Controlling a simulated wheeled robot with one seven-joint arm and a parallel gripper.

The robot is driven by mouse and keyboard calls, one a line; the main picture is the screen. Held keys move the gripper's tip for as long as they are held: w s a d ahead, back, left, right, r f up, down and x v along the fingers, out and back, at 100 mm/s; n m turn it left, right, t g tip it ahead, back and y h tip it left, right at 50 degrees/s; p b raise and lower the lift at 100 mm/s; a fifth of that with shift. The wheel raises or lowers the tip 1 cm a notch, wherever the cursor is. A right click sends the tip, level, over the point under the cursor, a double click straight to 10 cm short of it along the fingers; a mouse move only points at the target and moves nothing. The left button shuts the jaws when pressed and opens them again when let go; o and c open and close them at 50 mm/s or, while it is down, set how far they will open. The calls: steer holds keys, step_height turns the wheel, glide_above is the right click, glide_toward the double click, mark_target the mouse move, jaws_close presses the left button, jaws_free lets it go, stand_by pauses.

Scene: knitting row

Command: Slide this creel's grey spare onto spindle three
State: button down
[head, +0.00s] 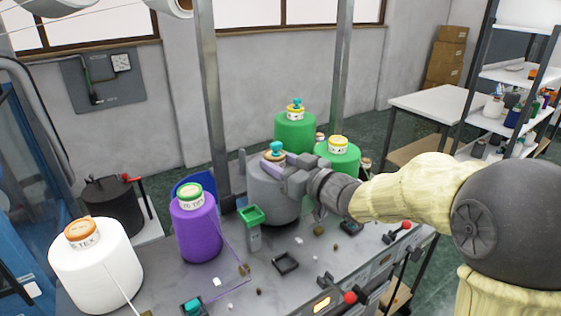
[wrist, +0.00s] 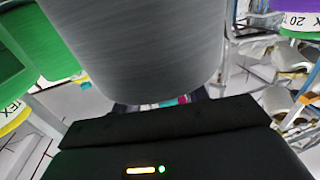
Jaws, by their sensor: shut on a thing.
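The grey cone (head: 268,199) stands upright among the other cones on the machine's grey deck. My gripper (head: 287,176) is shut on it from the right, near its upper part. A teal tip (head: 277,148) shows above the cone's tan top. I cannot tell whether the cone's base rests on the deck. In the wrist view the grey cone (wrist: 135,45) fills the upper middle, close in front of my gripper (wrist: 160,105). The cone hides its own lower centre and any spindle inside it.
A purple cone (head: 195,228) and a white cone (head: 95,265) stand to the left. Two green cones stand behind, one far (head: 295,133) and one near (head: 338,160). Red-knobbed levers (head: 350,297) line the front edge.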

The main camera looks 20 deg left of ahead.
steer(key=shift+f+b, duration=0.35)
steer(key=shift+f, duration=0.2)
steer(key=c, duration=0.7)
jaws_free()
steer(key=shift+o, duration=0.2)
steer(key=shift+f, duration=0.15)
steer(key=shift+d, duration=0.1)
steer(key=b+v, duration=0.3)
steer(key=v, duration=1.4)
